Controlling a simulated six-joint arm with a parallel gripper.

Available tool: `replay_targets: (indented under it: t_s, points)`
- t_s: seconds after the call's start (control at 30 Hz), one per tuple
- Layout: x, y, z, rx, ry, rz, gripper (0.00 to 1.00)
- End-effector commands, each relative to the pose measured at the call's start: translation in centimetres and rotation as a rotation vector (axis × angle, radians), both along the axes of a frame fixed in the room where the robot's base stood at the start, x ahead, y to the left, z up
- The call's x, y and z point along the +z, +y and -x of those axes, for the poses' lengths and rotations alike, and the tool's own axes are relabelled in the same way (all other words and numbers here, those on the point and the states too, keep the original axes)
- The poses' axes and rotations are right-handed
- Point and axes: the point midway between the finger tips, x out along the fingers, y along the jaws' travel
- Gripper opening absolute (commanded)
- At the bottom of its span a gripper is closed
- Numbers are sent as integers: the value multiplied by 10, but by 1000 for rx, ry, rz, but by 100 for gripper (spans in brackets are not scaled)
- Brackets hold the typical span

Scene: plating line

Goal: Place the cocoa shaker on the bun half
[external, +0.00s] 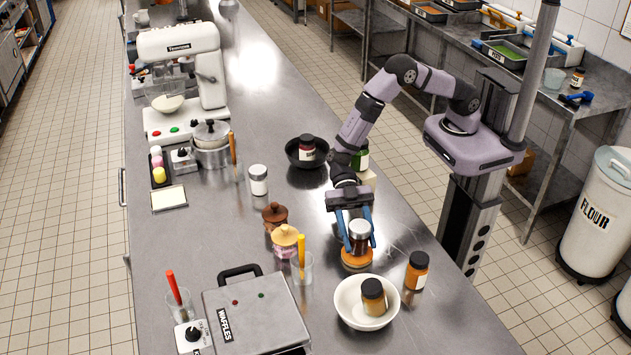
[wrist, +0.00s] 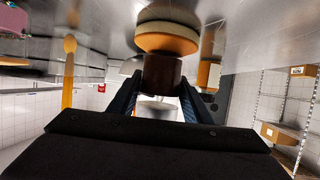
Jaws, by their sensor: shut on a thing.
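The cocoa shaker (external: 359,230), brown with a silvery lid, is upright between the blue fingers of my gripper (external: 359,242). My gripper is shut on it. The orange-brown bun half (external: 356,262) lies on the counter directly below the shaker. The shaker's lower end is at the bun's top; I cannot tell whether they touch. In the wrist view the dark brown shaker (wrist: 162,76) sits between the fingertips (wrist: 160,98), and the bun half (wrist: 167,38) shows just past its end. The fingers hide part of the shaker's sides.
A white bowl (external: 346,313) holding an amber jar (external: 373,294) stands close in front of the bun. Another orange jar (external: 417,268) is at right. A lidded pink pot (external: 285,245) and a glass (external: 302,268) stand at left. A black pan (external: 293,154) with a jar is behind.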

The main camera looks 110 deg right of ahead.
Motion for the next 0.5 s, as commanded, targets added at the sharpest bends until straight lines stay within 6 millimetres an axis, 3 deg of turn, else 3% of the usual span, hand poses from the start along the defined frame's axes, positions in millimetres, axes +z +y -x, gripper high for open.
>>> replay_targets:
  t_s: [0.2, 0.23, 0.27, 0.3, 0.5]
  points:
    - [-4, 0, 0, 0, 0, -1, 18]
    - [-3, 0, 0, 0, 0, 0, 52]
    - [-3, 0, 0, 0, 0, 0, 59]
    - [-3, 0, 0, 0, 0, 0, 63]
    - [-3, 0, 0, 0, 1, 0, 63]
